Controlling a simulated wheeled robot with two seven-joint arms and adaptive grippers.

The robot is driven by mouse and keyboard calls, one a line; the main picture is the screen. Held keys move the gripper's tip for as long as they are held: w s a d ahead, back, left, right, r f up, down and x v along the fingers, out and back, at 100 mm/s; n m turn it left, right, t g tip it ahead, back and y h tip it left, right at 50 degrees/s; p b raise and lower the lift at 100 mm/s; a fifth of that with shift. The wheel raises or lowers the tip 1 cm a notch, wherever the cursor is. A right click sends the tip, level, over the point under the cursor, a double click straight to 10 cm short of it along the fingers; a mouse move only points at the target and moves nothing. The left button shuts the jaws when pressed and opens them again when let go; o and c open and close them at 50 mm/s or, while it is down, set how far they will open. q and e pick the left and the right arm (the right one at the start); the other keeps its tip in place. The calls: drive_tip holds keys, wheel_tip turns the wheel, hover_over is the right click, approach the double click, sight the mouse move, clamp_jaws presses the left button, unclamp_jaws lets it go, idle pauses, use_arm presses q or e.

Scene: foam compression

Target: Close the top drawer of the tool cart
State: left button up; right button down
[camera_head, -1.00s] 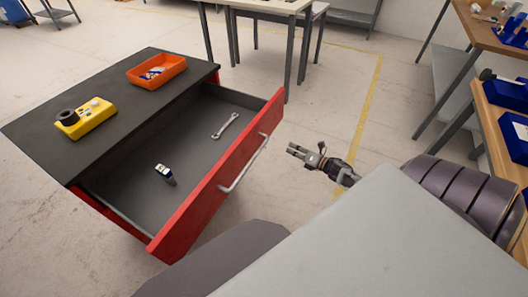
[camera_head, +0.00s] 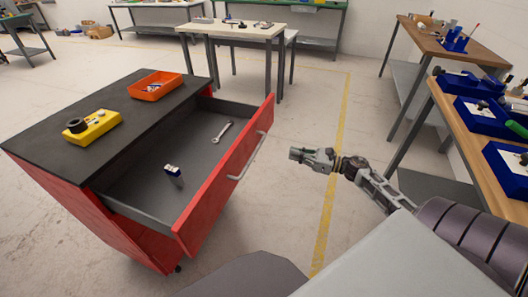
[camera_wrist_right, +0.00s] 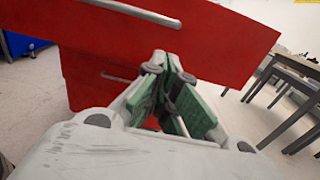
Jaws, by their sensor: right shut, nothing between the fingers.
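The red tool cart (camera_head: 90,215) stands at the left in the head view. Its top drawer (camera_head: 215,185) is pulled out, with a wrench (camera_head: 222,131) and a small blue-and-white item (camera_head: 173,174) inside. The drawer's metal handle (camera_head: 247,157) is on its red front and also shows in the wrist view (camera_wrist_right: 126,10). My right gripper (camera_head: 296,154) is shut and empty, in front of the drawer front and apart from it, to the right of the handle. In the wrist view the closed fingers (camera_wrist_right: 173,60) point toward the red front. My left gripper is not in view.
On the cart's black top (camera_head: 110,110) are an orange bin (camera_head: 155,85) and a yellow block (camera_head: 92,127) with a black ring. A white table (camera_head: 235,30) stands behind. Wooden benches (camera_head: 500,150) with blue trays line the right. The floor between cart and benches is clear.

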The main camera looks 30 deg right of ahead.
drive_tip(key=shift+s, duration=0.1)
drive_tip(key=shift+a, duration=0.1)
idle(0.4)
approach(254, 144)
drive_tip(key=shift+f+x, duration=0.2)
drive_tip(key=shift+x, duration=2.85)
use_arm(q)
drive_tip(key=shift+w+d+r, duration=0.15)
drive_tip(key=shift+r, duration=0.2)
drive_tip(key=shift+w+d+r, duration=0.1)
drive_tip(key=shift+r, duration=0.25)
use_arm(e)
drive_tip(key=shift+w+a, duration=0.1)
drive_tip(key=shift+w, duration=0.45)
drive_tip(key=shift+w+a, duration=0.1)
